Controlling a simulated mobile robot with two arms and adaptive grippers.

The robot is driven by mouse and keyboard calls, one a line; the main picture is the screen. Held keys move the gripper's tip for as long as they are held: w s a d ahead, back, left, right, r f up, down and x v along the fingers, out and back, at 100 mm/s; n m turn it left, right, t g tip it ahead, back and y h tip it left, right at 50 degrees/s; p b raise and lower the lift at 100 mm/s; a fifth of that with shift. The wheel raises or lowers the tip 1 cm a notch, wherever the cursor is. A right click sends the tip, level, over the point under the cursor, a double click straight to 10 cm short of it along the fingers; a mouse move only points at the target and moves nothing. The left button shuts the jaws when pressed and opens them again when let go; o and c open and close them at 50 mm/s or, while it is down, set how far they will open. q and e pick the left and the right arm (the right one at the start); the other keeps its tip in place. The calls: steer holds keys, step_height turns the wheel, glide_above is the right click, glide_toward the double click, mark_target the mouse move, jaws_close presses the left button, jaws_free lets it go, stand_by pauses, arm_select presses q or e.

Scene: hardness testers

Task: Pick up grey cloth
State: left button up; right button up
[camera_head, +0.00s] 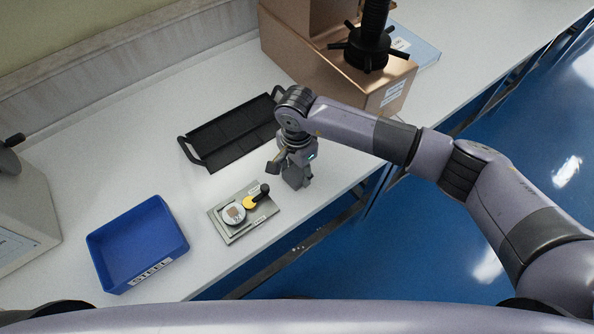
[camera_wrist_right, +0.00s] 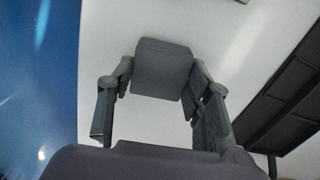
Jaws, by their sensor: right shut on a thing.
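My right gripper (camera_head: 286,170) is over the white bench, near its front edge and right of the black tray. It is shut on a small dark grey piece, the grey cloth (camera_head: 298,180), which shows below the fingers as a compact, folded-looking block. In the right wrist view the grey cloth (camera_wrist_right: 163,68) is a flat square between the two fingers of the gripper (camera_wrist_right: 160,88). I cannot tell whether the cloth touches the bench. My left gripper is not in view.
A black handled tray (camera_head: 228,135) lies behind. A metal plate with a dial gauge (camera_head: 235,213) and a blue bin marked STEEL (camera_head: 140,240) are to the left. A copper-coloured tester (camera_head: 330,75) stands at the back. Bench between tray and plate is clear.

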mark_target(297, 173)
step_height(297, 173, up, 20)
steer(key=b, duration=0.3)
